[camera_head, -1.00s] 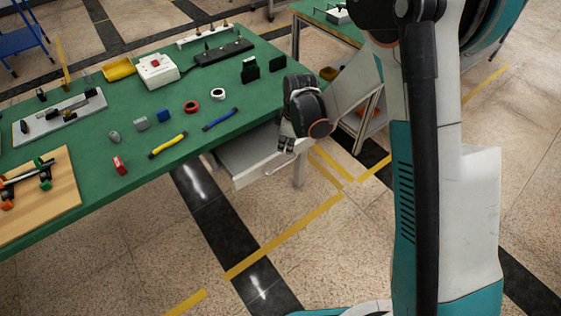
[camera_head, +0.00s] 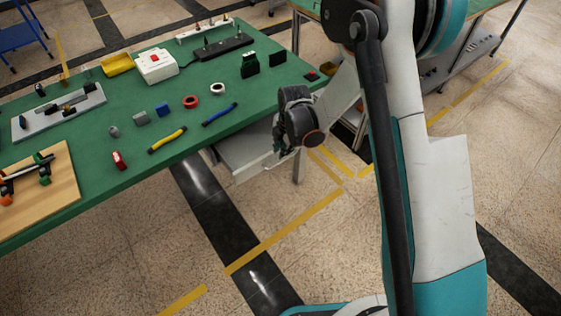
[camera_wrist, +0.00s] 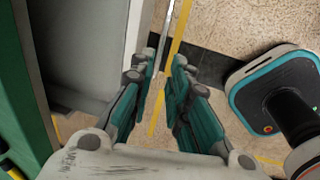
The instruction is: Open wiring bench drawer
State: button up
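The green-topped wiring bench (camera_head: 222,138) fills the left of the head view. Its pale grey drawer (camera_head: 240,152) hangs under the near edge, and its front (camera_head: 250,172) stands out past the bench top. My gripper (camera_head: 278,158) is at the right part of the drawer front, by the handle, and hides part of it. In the wrist view, my gripper (camera_wrist: 163,72) has its two fingers apart. A thin metal bar (camera_wrist: 168,32), seemingly the handle, runs down toward the gap between the fingertips. The grey drawer (camera_wrist: 75,45) lies left of the fingers. Contact with the bar cannot be told.
The bench top holds a yellow tray (camera_head: 118,64), a white box with a red switch (camera_head: 155,66), tape rolls and small parts. Another bench (camera_head: 470,55) stands at the back right. The floor before the drawer (camera_head: 290,220) is clear.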

aim_at(280, 162)
jog(key=f, duration=0.2)
jog(key=f+b, duration=0.1)
jog(key=f, duration=0.2)
jog(key=w+f+b, duration=0.1)
jog(key=f, duration=0.1)
jog(key=shift+w+a+f, duration=0.1)
jog(key=shift+a+f, duration=0.15)
jog(key=shift+a, duration=0.15)
grip_shut()
